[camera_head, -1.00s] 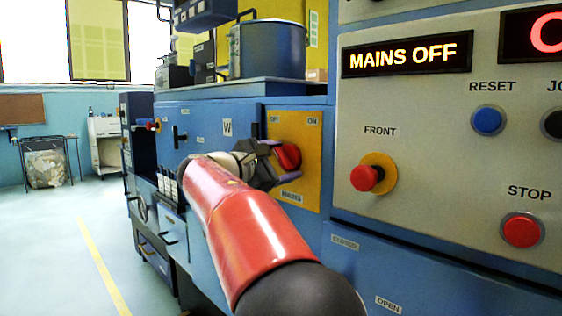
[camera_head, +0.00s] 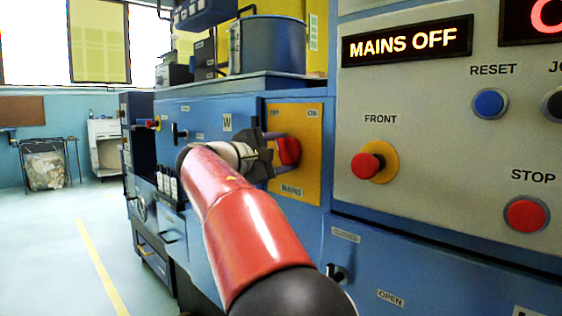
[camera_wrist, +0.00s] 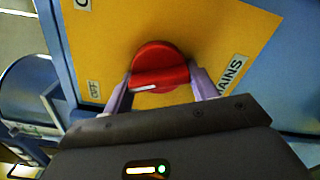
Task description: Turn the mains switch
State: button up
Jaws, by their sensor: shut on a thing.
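The mains switch is a red rotary knob (camera_head: 289,151) on a yellow panel (camera_head: 309,180), with OFF at its upper left and ON at its upper right. My gripper (camera_head: 276,153) is shut on the knob, one finger on each side. In the wrist view the red knob (camera_wrist: 160,62) sits between the pale fingers (camera_wrist: 160,88). Its white mark (camera_wrist: 146,88) lies on the side towards the OFF label (camera_wrist: 94,88). The display (camera_head: 407,43) reads MAINS OFF.
A grey control panel at the right carries a red FRONT button (camera_head: 367,167), a blue RESET button (camera_head: 489,103) and a red STOP button (camera_head: 526,214). A small dark handle (camera_head: 337,274) sits below, between CLOSED and OPEN labels. Open floor lies at the left.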

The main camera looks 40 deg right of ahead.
jog(key=m+b, duration=0.4)
jog(key=m, duration=0.3)
jog(key=shift+f+b, duration=0.1)
jog(key=shift+b, duration=0.25)
jog(key=m+b, duration=0.2)
jog(key=m, duration=0.2)
jog(key=shift+r+m+b, duration=0.25)
jog(key=shift+m+b, duration=0.5)
jog(key=shift+m, duration=0.75)
jog(key=shift+o, duration=0.2)
jog(key=shift+r, duration=0.1)
jog(key=shift+c, duration=0.2)
jog(key=o, duration=1)
jog(key=a, duration=0.8)
jog(key=shift+s+b, duration=0.3)
jog(key=shift+s, duration=0.05)
